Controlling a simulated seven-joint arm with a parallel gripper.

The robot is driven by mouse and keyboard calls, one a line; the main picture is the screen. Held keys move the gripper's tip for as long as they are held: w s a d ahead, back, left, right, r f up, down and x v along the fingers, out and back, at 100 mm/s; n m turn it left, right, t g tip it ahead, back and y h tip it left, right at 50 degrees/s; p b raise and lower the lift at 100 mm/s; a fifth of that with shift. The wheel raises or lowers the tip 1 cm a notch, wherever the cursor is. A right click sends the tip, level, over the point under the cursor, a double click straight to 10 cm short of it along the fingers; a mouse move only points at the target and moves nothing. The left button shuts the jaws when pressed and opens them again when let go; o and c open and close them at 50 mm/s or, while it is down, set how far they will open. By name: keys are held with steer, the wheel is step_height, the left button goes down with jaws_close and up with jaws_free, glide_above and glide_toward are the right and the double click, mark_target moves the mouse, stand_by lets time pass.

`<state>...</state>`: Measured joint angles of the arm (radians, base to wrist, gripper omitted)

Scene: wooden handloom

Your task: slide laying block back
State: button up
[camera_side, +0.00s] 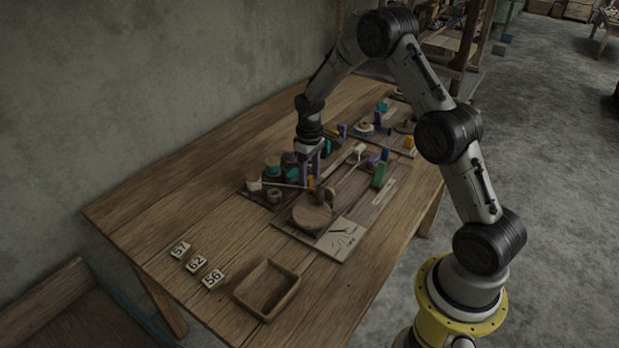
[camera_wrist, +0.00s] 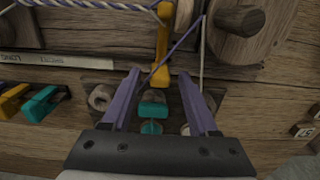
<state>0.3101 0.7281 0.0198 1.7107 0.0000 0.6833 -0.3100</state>
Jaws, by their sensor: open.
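My gripper (camera_wrist: 160,79) is open, its two purple fingers apart and pointing down over the crowded work boards; it also shows in the side view (camera_side: 309,178). A yellow piece (camera_wrist: 161,62) lies just beyond the fingertips, below a twisted cord. Teal pieces (camera_wrist: 152,109) show between the fingers, nearer the palm, with a dark piece just above them. I see nothing gripped. I cannot tell for sure which piece is the laying block. Fingertip contact with the pieces is also unclear.
A purple cord (camera_wrist: 178,48) and a pale cord run past the fingertips. A round wooden disc with a knob (camera_side: 312,214) stands close by. Number tiles (camera_side: 196,264) and an empty wooden tray (camera_side: 267,290) lie at the front. The table's left side is clear.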

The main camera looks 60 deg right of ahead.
steer(key=shift+f, duration=0.4)
steer(key=shift+c, duration=0.3)
jaws_close()
steer(key=shift+r, duration=0.1)
stand_by(0.8)
